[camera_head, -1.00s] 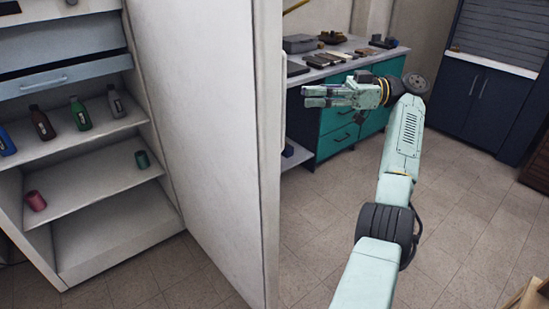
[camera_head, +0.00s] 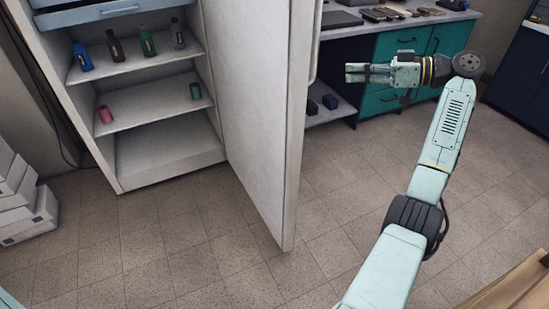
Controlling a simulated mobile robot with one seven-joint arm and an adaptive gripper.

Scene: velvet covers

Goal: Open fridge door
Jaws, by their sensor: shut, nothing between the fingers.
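The fridge (camera_head: 215,150) stands at the left with its inside in plain view. Its white door (camera_head: 259,110) is swung wide open and points toward me. A pale handle (camera_head: 317,45) runs along the door's outer side near the free edge. My gripper (camera_head: 348,73) is shut and empty. It is to the right of the door, apart from it in the picture, with its fingers pointing left toward the door's outer side.
Several bottles (camera_head: 115,46) and two cups (camera_head: 105,114) stand on the fridge shelves. White boxes (camera_head: 28,205) are stacked at the far left. A teal cabinet (camera_head: 390,45) with items on top stands behind my gripper. The tiled floor (camera_head: 200,255) in front is clear.

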